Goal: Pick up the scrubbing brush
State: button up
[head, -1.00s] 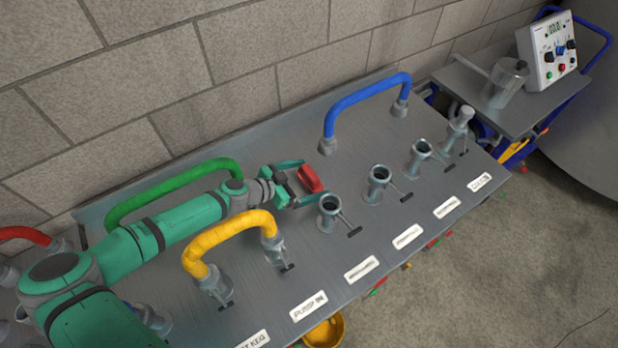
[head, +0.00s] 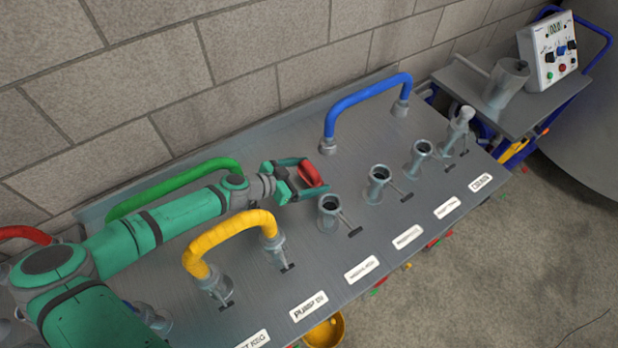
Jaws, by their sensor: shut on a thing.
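The scrubbing brush (head: 309,174), a small red block-like thing, is near the middle of the grey panel (head: 300,250). My gripper (head: 306,180) is shut on it, with one green finger on the far side and one on the near side. The brush is just left of an open pipe socket. The lower part of the brush is hidden by the fingers, and I cannot tell whether it touches the panel.
Curved hoses in green (head: 170,185), yellow (head: 225,232) and blue (head: 365,98) arch over the panel around my arm. Open sockets with small levers, such as the nearest one (head: 330,212), stand to the right. A side trolley (head: 460,85) holds a metal jug (head: 506,82) and a control box (head: 549,48).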

aim_at(303, 180)
jog(key=shift+r, duration=4)
jog(key=shift+f, duration=0.15)
jog(key=shift+f, duration=1.15)
notch_tip(303, 180, down, 6)
jog(key=shift+w+r, duration=0.15)
jog(key=shift+r, duration=0.1)
jog(key=shift+a+f, duration=0.25)
jog(key=shift+f, duration=0.8)
jog(key=shift+s+a+r, duration=0.3)
jog(key=shift+s+a, duration=0.05)
jog(key=shift+s, duration=0.1)
jog(key=shift+c, duration=0.5)
jog(key=shift+s+a+r, duration=0.3)
jog(key=shift+s+r, duration=0.05)
jog(key=shift+s, duration=0.05)
jog(key=shift+s+a+r, duration=0.1)
jog(key=shift+s+a, duration=0.05)
jog(key=shift+a, duration=0.15)
